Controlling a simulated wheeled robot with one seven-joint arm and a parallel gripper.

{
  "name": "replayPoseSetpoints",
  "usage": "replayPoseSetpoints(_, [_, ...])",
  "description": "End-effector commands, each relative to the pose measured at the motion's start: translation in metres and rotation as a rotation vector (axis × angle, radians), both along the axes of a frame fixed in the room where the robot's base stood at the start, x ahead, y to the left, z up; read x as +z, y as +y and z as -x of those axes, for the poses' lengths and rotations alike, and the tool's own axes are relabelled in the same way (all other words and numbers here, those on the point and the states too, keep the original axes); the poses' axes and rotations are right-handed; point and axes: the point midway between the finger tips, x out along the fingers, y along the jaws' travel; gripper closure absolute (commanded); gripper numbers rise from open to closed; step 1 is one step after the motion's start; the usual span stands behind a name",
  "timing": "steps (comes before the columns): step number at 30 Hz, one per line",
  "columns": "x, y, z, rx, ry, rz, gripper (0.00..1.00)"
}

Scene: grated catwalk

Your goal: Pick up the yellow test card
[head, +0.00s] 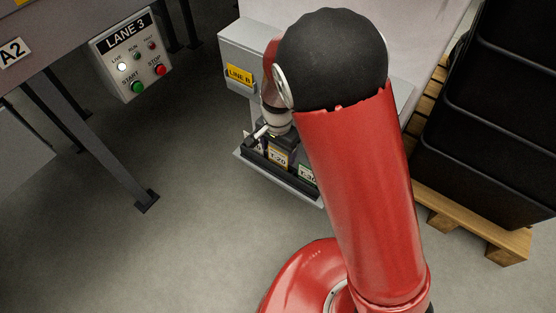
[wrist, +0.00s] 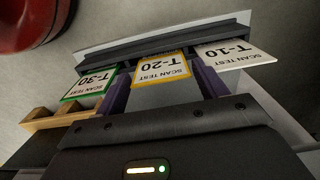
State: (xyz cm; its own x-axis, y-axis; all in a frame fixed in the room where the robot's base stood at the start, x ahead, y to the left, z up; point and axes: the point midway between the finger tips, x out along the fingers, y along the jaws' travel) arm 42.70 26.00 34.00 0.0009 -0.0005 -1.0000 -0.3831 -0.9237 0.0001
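The yellow test card (wrist: 162,69), marked T-20 with a yellow border, stands in a dark rack (wrist: 160,48), in the middle of the wrist view. It also shows in the head view (head: 278,157), just below my gripper. In the wrist view my gripper (wrist: 160,84) is open, with one purple finger on each side of the yellow card. I cannot tell whether either finger touches it. The green-bordered T-30 card (wrist: 91,83) is to the left and the white T-10 card (wrist: 236,57) to the right. In the head view my arm hides part of the rack.
The rack sits on a ledge by a grey cabinet with a yellow LINE B label (head: 239,75). A LANE 3 button box (head: 131,57) hangs at the upper left. Black crates (head: 490,130) on a wooden pallet (head: 480,228) stand at right. The floor at lower left is clear.

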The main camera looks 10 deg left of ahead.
Motion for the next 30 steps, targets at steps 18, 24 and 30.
replayPoseSetpoints(18, [0.003,0.000,0.000,0.000,0.000,0.000,0.74])
replayPoseSetpoints(24, [0.023,0.001,0.000,0.001,-0.002,-0.002,0.74])
replayPoseSetpoints(30, [0.060,0.001,-0.001,0.002,-0.003,-0.003,0.74])
